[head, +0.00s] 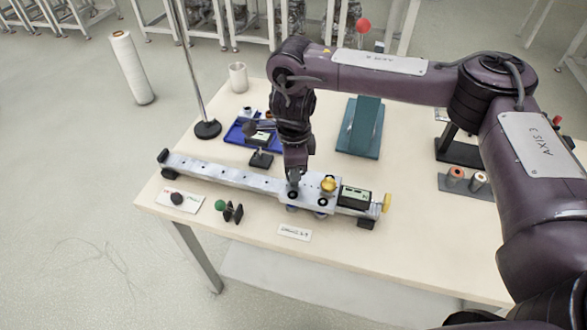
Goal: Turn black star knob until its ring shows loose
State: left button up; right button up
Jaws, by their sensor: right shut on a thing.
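My right gripper (293,177) reaches straight down onto the left part of the pale carriage (311,190), which sits on a long grey rail (222,176). It is shut on a small dark thing at the carriage top, which appears to be the black star knob. The fingers hide most of that knob, and its ring cannot be made out. A yellow knob (328,184) stands on the carriage just right of my gripper. My left gripper is not in view.
A black knob (177,198) lies on a white card, beside a green ball knob (220,205). Behind are a blue tray (239,132), a teal block (363,125) and a rod stand (207,129).

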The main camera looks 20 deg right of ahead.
jog(key=shift+s+f, duration=0.2)
jog(key=shift+f, duration=0.1)
jog(key=o, duration=1)
jog(key=shift+w, duration=0.15)
jog(key=shift+c, duration=0.2)
jog(key=shift+r+p, duration=0.4)
jog(key=shift+r, duration=3.6)
